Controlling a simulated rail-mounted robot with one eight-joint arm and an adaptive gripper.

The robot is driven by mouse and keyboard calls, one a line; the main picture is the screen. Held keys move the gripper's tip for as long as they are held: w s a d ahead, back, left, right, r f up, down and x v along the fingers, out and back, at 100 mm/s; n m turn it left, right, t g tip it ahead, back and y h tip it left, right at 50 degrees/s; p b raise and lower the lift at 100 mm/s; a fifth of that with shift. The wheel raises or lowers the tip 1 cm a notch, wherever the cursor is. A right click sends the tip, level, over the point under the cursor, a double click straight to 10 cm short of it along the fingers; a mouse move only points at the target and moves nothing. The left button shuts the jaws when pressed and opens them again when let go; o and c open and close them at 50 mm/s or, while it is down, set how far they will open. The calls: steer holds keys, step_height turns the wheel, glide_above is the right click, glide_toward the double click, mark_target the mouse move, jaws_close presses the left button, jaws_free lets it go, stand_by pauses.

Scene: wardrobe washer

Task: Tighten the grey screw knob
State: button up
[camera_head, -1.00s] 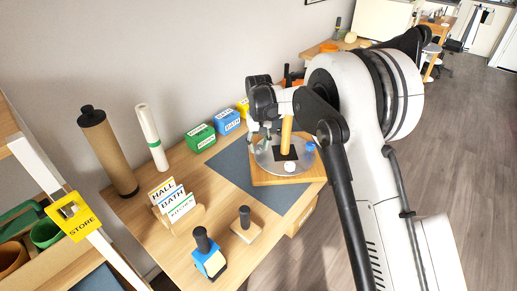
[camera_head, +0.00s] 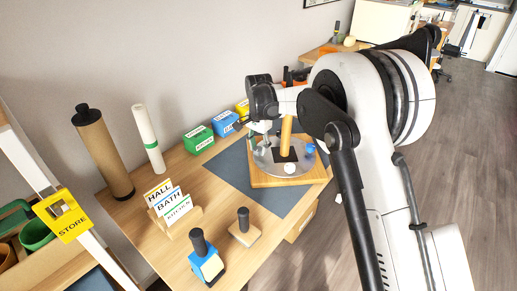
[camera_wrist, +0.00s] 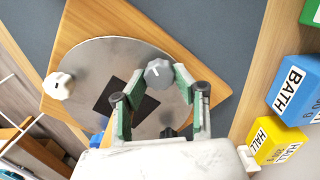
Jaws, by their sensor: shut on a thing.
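The grey screw knob (camera_wrist: 158,73) sits near the edge of a round metal plate in the wrist view, with a pale line on its top. My gripper (camera_wrist: 160,80) has its green-padded fingers on either side of the knob and is shut on it. The metal plate (camera_wrist: 105,60) lies on a wooden board (camera_wrist: 82,20) and has a dark square (camera_wrist: 135,105) at its middle. In the head view my gripper (camera_head: 264,142) is at the plate's left edge, and the grey knob is hard to make out there.
A white knob (camera_wrist: 58,86) stands on the plate's opposite side. An orange-yellow post (camera_head: 286,132) and a blue knob (camera_head: 310,149) are close by in the head view. Green and blue label boxes (camera_head: 224,122) stand behind. The grey mat (camera_head: 232,170) has free room in front.

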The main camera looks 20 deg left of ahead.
mark_target(259, 149)
steer(key=m, duration=0.6)
steer(key=shift+d+b, duration=0.1)
steer(key=shift+b, duration=0.3)
steer(key=m, duration=0.6)
steer(key=shift+s, duration=0.15)
steer(key=shift+m+b, duration=0.3)
steer(key=o, duration=1.2)
steer(key=shift+c, duration=0.2)
steer(key=shift+r, duration=0.1)
step_height(259, 149, up, 12)
